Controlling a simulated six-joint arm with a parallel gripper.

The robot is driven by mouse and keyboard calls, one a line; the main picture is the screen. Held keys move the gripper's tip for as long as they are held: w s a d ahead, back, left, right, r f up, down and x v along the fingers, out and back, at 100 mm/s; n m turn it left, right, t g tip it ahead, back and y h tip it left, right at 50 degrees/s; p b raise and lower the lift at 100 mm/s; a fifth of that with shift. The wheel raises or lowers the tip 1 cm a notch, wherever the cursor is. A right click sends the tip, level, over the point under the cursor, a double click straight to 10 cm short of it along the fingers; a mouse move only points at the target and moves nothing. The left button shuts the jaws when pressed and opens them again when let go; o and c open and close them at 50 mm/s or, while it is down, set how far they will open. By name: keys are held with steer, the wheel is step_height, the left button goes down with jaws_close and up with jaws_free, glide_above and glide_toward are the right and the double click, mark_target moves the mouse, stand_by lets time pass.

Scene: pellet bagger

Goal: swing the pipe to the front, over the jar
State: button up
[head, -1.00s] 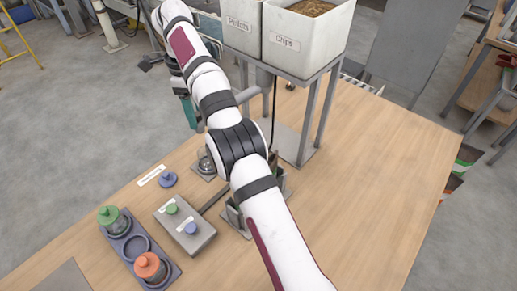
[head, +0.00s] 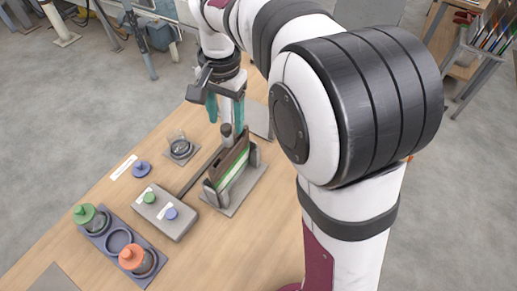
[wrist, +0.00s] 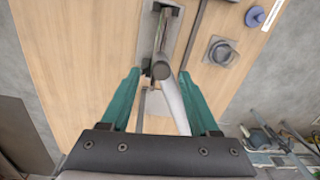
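The pipe (wrist: 174,104) is a pale grey tube with a dark round end, seen in the wrist view between my two teal fingers. My gripper (wrist: 160,76) is open, with one finger on each side of the pipe and gaps visible. In the head view my gripper (head: 225,110) points down behind the slotted bag holder (head: 218,190), with a dark stub (head: 226,130) just below it. The clear jar (head: 180,146) stands on a small square plate to the left of the holder; it also shows in the wrist view (wrist: 221,51). My arm hides much of the pipe in the head view.
A blue lid (head: 141,169) lies beside a white label. A dark tray (head: 118,240) holds green-topped and orange-topped jars at the front left. My arm hides the hoppers.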

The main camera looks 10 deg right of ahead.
step_height(320, 180, up, 14)
steer(key=s+d+f, duration=0.1)
steer(key=s+f, duration=0.3)
steer(key=s, duration=0.3)
steer(key=s+d+f+n, duration=0.1)
steer(key=s+d+f, duration=0.1)
steer(key=s, duration=0.5)
steer(key=shift+s+d+f+n+y, duration=0.3)
steer(key=shift+s+f, duration=0.05)
steer(key=shift+f, duration=0.5)
